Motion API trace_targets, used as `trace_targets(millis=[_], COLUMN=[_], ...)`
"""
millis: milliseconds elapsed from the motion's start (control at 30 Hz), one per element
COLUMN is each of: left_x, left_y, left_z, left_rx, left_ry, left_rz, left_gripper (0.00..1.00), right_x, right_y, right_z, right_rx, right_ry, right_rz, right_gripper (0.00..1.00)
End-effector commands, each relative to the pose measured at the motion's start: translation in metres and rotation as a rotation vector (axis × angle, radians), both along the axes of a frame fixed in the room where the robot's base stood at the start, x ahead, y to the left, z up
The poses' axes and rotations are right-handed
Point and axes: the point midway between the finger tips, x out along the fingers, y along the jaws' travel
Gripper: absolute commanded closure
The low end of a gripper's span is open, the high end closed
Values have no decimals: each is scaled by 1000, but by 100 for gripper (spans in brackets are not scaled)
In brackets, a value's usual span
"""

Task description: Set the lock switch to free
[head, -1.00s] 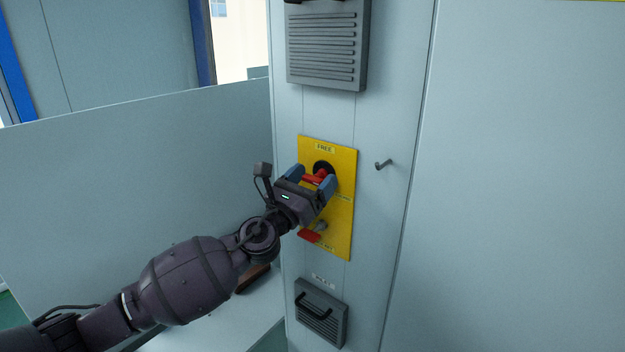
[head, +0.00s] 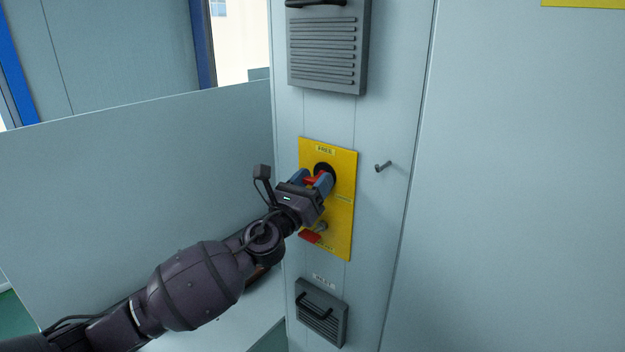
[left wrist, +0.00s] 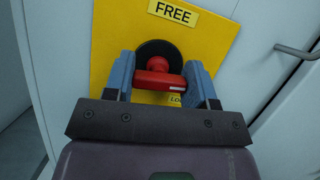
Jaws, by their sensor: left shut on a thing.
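The lock switch is a red handle (left wrist: 158,79) on a round black base (left wrist: 160,52), mounted on a yellow plate (head: 341,222). The plate has a FREE label (left wrist: 173,13) at its top and a second label lower down, partly hidden in the wrist view. My left gripper (head: 315,180) is at the switch, its blue-grey fingers on both sides of the red handle and shut on it. In the left wrist view the handle lies crosswise between the fingers (left wrist: 160,85). My right gripper is not in view.
A second red handle (head: 309,237) sits lower on the plate, below my gripper. A metal peg (head: 383,166) sticks out to the right. Grey vented boxes are above (head: 327,50) and below (head: 321,314) the plate. A low partition (head: 130,190) stands at left.

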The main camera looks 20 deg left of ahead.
Motion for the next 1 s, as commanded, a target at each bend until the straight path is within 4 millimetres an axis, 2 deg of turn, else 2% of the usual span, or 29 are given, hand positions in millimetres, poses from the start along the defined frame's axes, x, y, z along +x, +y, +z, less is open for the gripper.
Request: trace_targets(millis=[567, 833, 1000], left_x=[-1, 0, 0], left_y=[0, 0, 0], left_z=[5, 5, 5], left_rx=[-493, -734, -886], left_ry=[176, 264, 320], left_rz=[0, 0, 0], left_gripper=[73, 73, 73], right_x=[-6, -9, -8], right_y=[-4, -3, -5], right_z=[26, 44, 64], right_rx=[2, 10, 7], right_ry=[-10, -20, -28], right_rz=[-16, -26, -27], right_gripper=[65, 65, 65])
